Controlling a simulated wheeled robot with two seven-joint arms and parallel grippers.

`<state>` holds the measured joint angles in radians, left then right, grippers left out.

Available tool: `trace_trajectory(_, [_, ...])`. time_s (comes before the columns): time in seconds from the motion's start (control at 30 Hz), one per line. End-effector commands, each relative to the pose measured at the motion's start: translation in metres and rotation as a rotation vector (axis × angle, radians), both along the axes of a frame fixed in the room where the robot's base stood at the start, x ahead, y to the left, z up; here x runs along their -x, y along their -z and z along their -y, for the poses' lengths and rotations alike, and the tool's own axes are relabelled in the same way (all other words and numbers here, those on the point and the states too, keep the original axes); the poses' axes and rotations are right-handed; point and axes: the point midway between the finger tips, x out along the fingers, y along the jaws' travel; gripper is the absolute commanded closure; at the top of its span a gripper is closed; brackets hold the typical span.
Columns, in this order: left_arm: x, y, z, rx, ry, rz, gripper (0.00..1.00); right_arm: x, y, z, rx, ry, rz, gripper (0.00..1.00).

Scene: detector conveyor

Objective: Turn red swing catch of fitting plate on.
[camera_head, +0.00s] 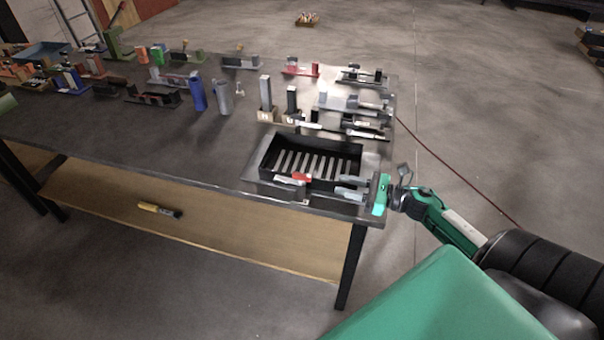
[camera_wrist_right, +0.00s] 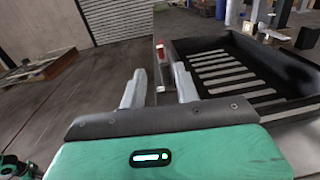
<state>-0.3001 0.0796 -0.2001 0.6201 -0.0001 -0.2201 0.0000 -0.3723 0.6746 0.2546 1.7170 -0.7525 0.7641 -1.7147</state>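A small red catch (camera_head: 302,177) with a pale part beside it sits at the front edge of a black slatted tray (camera_head: 268,152), near the table's front right corner. In the right wrist view the red piece (camera_wrist_right: 160,50) stands ahead, between and beyond the fingertips. I cannot tell the catch's exact angle, nor make out the fitting plate's outline. My right gripper (camera_head: 339,188) comes in from the right, its fingers apart and pointing left at the catch. It also shows in the right wrist view (camera_wrist_right: 158,75), open and empty, with a gap to the red piece. My left gripper is not in view.
The table (camera_head: 140,150) holds many fittings at its left and back. A blue cylinder (camera_head: 198,95) and a grey cylinder (camera_head: 222,98) stand mid-table. Clamp-like fittings (camera_head: 365,105) lie behind the tray. Open floor lies right of the table.

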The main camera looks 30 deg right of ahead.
Motion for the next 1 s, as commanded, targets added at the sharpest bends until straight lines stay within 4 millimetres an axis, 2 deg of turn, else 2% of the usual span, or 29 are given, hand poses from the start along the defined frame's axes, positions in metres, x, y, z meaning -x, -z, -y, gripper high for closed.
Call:
trace_trajectory(0.6, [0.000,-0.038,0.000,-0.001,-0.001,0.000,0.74,-0.082,-0.005,-0.062,-0.003,0.002,0.001,0.68])
trace_trajectory(0.8, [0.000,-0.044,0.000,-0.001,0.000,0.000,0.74,-0.097,-0.002,-0.073,-0.005,0.004,-0.001,0.68])
trace_trajectory(1.0, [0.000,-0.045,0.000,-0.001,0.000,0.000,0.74,-0.102,-0.001,-0.078,-0.004,0.002,-0.002,0.68])
